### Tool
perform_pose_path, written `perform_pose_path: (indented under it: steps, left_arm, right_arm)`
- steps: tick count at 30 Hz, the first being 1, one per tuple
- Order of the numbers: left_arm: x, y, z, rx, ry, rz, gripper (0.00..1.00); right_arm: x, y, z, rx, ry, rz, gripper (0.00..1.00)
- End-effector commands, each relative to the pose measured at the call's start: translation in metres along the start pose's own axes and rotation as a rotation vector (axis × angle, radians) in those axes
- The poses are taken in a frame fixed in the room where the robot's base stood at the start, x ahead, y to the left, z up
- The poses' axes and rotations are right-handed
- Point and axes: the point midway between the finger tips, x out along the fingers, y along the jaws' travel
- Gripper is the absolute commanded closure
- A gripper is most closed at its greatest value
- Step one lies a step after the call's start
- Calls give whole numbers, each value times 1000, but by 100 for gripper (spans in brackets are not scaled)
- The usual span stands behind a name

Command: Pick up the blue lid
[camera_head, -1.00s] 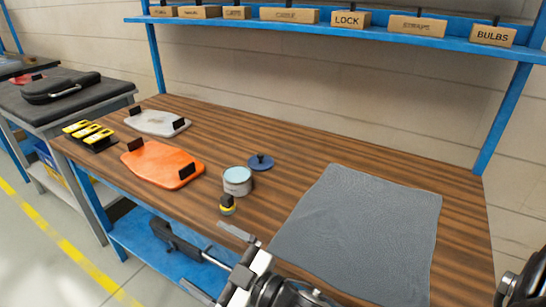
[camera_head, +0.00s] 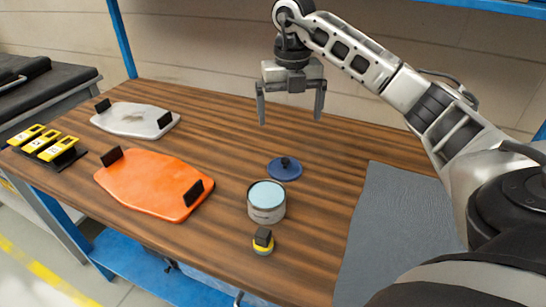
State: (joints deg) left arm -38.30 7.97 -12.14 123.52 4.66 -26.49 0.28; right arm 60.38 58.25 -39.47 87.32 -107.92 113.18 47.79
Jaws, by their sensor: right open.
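The blue lid (camera_head: 284,169) is a flat round disc with a dark knob on top. It lies on the wooden table, just behind the round metal tin (camera_head: 266,207), which shows a pale blue top. My right gripper (camera_head: 290,115) is open and empty, pointing down above and behind the lid, with clear space between its fingers and the lid. My left gripper does not show.
An orange panel (camera_head: 150,184) and a grey panel (camera_head: 134,118) with black blocks lie to the left, beside yellow items in a black holder (camera_head: 62,158). A grey mat (camera_head: 385,225) covers the right.

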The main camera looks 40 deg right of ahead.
Motion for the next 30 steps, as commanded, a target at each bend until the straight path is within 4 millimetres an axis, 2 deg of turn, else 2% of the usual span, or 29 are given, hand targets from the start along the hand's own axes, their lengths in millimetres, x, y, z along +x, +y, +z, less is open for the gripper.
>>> perform_pose_path:
  steps: [1, 3, 9, 12, 19, 27, 30]
  left_arm:
    - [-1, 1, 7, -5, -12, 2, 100]
    - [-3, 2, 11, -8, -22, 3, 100]
    - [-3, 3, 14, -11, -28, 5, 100]
    - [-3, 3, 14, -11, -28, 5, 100]
    - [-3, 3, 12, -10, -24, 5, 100]
    - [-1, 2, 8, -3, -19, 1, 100]
    - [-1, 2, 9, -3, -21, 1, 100]
  right_arm:
    - [14, 0, -1, -2, 6, -3, 0]
    - [30, 0, -2, -3, 7, -2, 0]
    - [70, 2, -2, -5, 6, 1, 0]
    - [82, 2, -1, -5, 4, 2, 0]
    - [98, 4, 0, -6, 5, 4, 0]
    - [136, 8, 2, -6, 4, 4, 0]
    - [142, 9, 2, -6, 1, 6, 0]
